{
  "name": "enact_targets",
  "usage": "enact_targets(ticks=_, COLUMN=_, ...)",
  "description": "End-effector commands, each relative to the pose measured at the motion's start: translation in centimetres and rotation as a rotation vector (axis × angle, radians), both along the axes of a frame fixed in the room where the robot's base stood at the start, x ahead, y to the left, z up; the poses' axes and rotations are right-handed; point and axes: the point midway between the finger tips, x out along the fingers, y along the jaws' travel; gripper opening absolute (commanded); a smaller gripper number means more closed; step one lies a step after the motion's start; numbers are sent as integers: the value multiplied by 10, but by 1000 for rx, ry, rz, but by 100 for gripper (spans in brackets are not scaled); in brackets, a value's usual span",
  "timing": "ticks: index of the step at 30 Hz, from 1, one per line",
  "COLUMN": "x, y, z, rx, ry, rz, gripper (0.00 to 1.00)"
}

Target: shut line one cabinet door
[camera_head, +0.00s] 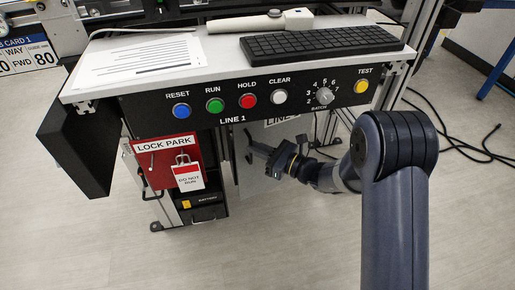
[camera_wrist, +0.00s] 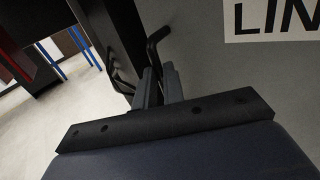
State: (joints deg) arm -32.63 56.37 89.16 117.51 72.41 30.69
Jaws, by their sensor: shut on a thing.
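The line one cabinet door (camera_head: 262,134) is a grey panel under the LINE 1 console, partly hidden by my gripper and the console front. It stands open, with the cabinet interior showing to its left. Its label is cut off in the wrist view, where the door (camera_wrist: 225,80) fills the right side. A dark bent handle (camera_wrist: 153,42) sticks out from the door. My gripper (camera_head: 257,151) is at the door's handle, and in the wrist view its fingers (camera_wrist: 160,76) are closed around the handle's lower part.
The console panel (camera_head: 236,121) overhangs the door, with buttons and a knob. A red LOCK PARK board (camera_head: 160,165) and a battery unit (camera_head: 204,206) are at the cabinet's left. Black cables (camera_head: 462,140) lie on the floor at right. The front floor is clear.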

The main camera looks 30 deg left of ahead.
Motion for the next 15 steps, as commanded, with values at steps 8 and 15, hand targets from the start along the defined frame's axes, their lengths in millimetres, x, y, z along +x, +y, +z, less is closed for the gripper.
enact_targets(ticks=8, x=6, y=19, z=-2, rx=1, ry=-4, rz=-69, gripper=0)
enact_targets(ticks=15, x=22, y=48, z=-1, rx=1, ry=-1, rz=-117, gripper=0)
